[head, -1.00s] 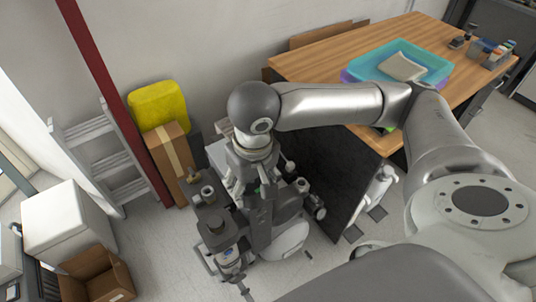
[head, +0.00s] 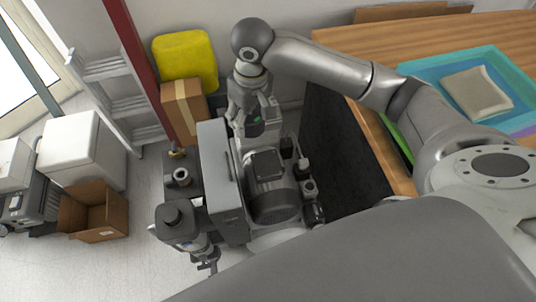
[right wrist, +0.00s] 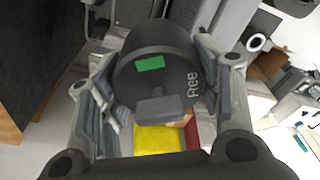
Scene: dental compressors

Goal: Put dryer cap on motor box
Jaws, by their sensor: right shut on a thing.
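The dryer cap is a dark round cylinder with a green label and the word "free", seen close up in the right wrist view (right wrist: 157,68). My right gripper (right wrist: 160,100) is shut on it, with a finger on each side. In the head view the right gripper (head: 247,112) points down at the back of the dental compressor, and the cap (head: 254,128) is mostly hidden by the fingers. The compressor has a tall grey box (head: 221,185) beside a dark motor (head: 272,190); I take this unit as the motor box. I cannot tell whether the cap touches it.
A black panel (head: 345,160) and wooden table (head: 400,42) with a turquoise tray (head: 425,70) stand to the right. A cardboard box (head: 183,110), yellow canister (head: 187,62) and ladder (head: 118,95) stand behind. Free floor lies left, near an open carton (head: 100,212).

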